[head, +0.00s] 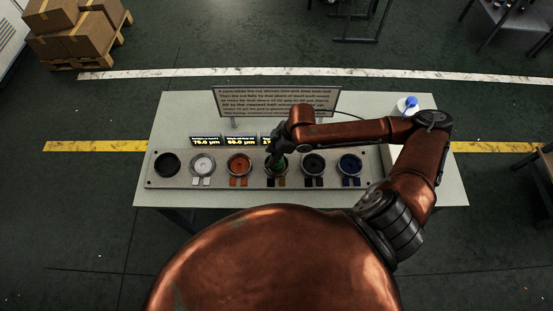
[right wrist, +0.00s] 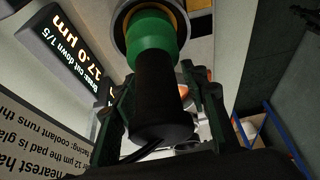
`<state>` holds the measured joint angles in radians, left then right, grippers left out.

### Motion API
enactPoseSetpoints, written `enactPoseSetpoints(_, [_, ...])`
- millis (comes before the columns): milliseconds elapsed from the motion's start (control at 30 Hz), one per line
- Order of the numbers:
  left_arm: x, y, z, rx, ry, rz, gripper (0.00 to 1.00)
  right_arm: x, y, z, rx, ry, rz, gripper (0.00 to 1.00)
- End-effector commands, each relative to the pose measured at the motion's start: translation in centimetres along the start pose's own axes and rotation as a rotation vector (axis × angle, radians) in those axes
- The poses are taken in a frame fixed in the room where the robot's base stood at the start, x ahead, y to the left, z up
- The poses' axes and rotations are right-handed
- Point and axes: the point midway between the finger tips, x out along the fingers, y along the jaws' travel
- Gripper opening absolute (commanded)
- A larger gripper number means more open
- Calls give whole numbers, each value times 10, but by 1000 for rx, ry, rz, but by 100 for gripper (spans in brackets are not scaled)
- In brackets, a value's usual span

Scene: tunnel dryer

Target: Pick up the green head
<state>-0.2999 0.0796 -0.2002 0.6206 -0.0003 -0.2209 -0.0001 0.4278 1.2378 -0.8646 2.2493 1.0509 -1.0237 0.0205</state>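The green head (right wrist: 152,40) has a green collar and a black cylindrical body. In the right wrist view its green end sits at a ringed well, and its black body points toward the camera. In the head view a little of its green (head: 277,163) shows at the fourth well from the left, mostly covered by my gripper. My right gripper (head: 279,150) is directly over it. In the right wrist view its two fingers (right wrist: 162,95) stand on either side of the black body, with a narrow gap showing at the right finger. My left gripper is not in view.
A blue-topped white bottle (head: 408,106) is at the table's back right.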

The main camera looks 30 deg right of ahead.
Motion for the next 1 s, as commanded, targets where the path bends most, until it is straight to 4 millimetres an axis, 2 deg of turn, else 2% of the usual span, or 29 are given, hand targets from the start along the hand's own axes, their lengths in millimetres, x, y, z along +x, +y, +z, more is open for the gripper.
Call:
enactPoseSetpoints(67, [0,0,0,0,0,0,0,0,0,0,0,0,0,34])
enactPoseSetpoints(567, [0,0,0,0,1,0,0,0,0,0,0,0,0,0])
enactPoseSetpoints(1000, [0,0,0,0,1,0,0,-2,1,-2,-2,4,3,0])
